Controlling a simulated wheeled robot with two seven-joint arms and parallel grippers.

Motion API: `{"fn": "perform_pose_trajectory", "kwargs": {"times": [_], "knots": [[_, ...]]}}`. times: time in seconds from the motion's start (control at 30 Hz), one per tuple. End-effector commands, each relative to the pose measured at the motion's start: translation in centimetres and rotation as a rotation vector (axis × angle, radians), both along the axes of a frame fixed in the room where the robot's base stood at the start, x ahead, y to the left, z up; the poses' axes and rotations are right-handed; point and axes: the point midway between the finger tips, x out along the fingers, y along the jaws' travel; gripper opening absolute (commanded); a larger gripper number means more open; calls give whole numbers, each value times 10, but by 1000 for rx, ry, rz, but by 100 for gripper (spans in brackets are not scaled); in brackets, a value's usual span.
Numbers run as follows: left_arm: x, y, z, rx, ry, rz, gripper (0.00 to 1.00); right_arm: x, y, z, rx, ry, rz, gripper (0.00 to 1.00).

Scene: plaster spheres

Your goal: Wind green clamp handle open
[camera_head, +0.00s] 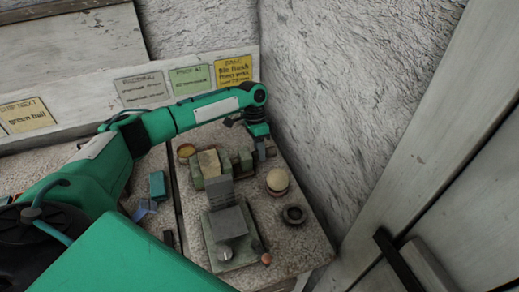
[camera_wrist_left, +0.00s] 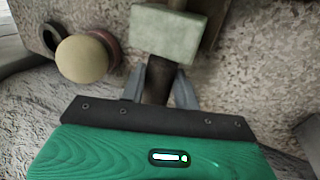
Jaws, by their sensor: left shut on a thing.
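The green clamp (camera_head: 245,160) stands at the back of the worktop in the head view, its pale green blocks beside a cream block (camera_head: 209,163). In the left wrist view a pale green block of the clamp (camera_wrist_left: 168,32) shows, with the dark, round clamp handle (camera_wrist_left: 157,80) coming from it toward me. My left gripper (camera_head: 263,150) is at the right side of the clamp. In the left wrist view its fingers (camera_wrist_left: 158,88) lie on both sides of the handle, shut on it. The handle is mostly hidden in the head view. My right gripper is not in view.
A cream ball (camera_head: 277,180) sits right of the clamp, with a dark ring (camera_head: 294,214) in front of it. A grey-green device (camera_head: 230,225) stands nearer the front. A yellowish dish (camera_head: 186,151) is left of the clamp. A rough wall (camera_head: 345,110) rises close on the right.

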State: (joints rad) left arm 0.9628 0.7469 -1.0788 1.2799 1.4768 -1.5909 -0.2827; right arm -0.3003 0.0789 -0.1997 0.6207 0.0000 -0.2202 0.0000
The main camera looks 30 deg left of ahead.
Motion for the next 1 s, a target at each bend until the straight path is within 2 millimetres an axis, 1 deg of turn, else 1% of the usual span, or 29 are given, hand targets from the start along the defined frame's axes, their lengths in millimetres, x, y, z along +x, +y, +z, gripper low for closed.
{"fn": "perform_pose_trajectory", "kwargs": {"times": [0.03, 0.27, 0.4, 0.6, 0.8, 1.0], "knots": [[0, 0, 3, 8, -9, 0, 8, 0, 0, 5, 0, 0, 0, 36], [-3, -2, 8, 95, -86, -1, 8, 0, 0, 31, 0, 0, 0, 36], [-4, -4, 8, 174, -156, -2, 8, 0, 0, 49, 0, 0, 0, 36], [-6, -6, 8, 290, -260, -2, 8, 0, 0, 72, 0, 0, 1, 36], [-7, -8, 5, 385, -346, -1, 8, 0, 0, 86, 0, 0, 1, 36], [-7, -8, 3, 446, -400, 1, 8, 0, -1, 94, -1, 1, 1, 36]]}}
